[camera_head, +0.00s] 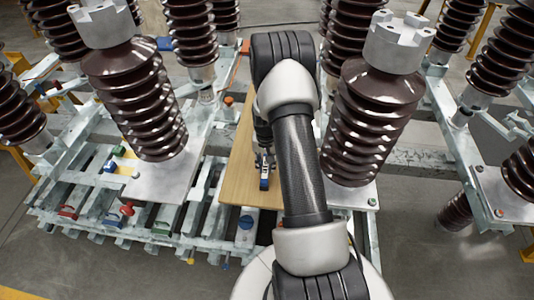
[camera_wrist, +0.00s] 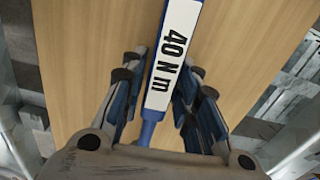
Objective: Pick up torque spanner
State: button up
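The torque spanner (camera_wrist: 172,60) shows in the wrist view as a blue bar with a white label reading "40 N m". It lies on a wooden board (camera_wrist: 90,40) and runs from top centre down toward my gripper's palm. My gripper (camera_wrist: 166,62) is open, with one blue-padded finger on each side of the spanner and a visible gap to each. The spanner's ends are out of view or hidden. In the head view, my gripper (camera_head: 264,172) is over the wooden board (camera_head: 238,172); I cannot make out the spanner clearly there.
Large brown ribbed insulators stand left (camera_head: 135,95) and right (camera_head: 365,115) of my arm, close to it. A slatted metal frame (camera_head: 90,205) at left holds small coloured items, including a red one (camera_head: 127,208) and a blue one (camera_head: 246,222). Grey floor shows at lower left.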

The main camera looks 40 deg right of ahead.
grip_shut()
jog(key=shift+r, duration=0.2)
